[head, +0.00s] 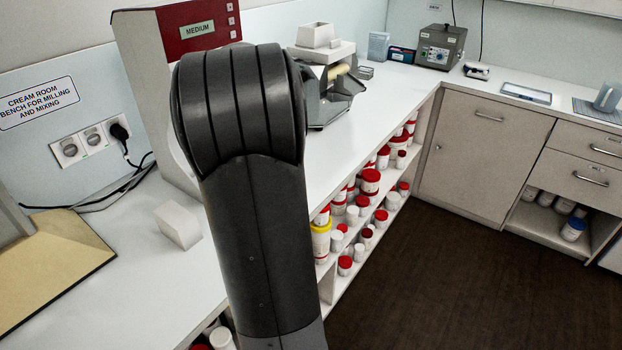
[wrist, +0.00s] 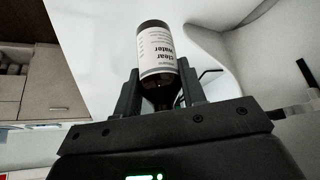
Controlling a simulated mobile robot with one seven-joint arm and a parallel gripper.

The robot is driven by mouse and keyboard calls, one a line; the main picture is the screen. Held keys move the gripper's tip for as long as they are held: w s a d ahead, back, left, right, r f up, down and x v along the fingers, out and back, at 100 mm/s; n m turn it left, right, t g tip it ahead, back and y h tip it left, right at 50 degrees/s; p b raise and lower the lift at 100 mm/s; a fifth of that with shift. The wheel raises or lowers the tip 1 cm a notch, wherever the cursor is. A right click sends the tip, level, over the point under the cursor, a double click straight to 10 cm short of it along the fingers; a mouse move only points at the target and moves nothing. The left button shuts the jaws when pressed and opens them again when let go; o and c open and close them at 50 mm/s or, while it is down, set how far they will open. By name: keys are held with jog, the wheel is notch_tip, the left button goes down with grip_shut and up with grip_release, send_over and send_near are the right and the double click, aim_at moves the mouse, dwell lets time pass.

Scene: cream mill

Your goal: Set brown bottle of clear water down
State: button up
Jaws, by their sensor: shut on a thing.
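The brown bottle of clear water (wrist: 154,35) shows in the wrist view, with a white label whose print reads upside down in the picture. My gripper (wrist: 158,70) is shut on it, one finger on each side of its narrower part. The bottle's far end points away from my gripper. In the head view my arm hides both the gripper and the bottle. A pale surface lies behind the bottle in the wrist view; I cannot tell whether the bottle touches it.
The white counter (head: 370,118) holds a red and white machine (head: 150,80), a grey mill-like device (head: 325,75), a small white block (head: 178,226) and a grey control box (head: 440,47). Shelves below hold several red-lidded tubs (head: 371,181).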

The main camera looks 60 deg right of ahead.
jog(key=s+d+m+g+h, duration=0.15)
jog(key=s+d+m, duration=0.35)
jog(key=s+d, duration=1.1)
jog(key=shift+g, duration=0.35)
jog(key=shift+w+a+f, duration=0.45)
jog(key=shift+w+f, duration=1.05)
jog(key=shift+f, duration=0.4)
jog(key=shift+w+a+f, duration=0.4)
jog(key=shift+w+f, duration=1.15)
jog(key=shift+f, duration=0.35)
jog(key=shift+w+a+f, duration=0.45)
jog(key=shift+w+f, duration=1.05)
jog(key=shift+f, duration=0.4)
jog(key=shift+f, duration=0.1)
jog(key=o, duration=1.1)
jog(key=shift+a+r, duration=0.1)
jog(key=shift+r, duration=0.3)
jog(key=v, duration=1.1)
jog(key=shift+a+r, duration=0.1)
jog(key=shift+r, duration=0.15)
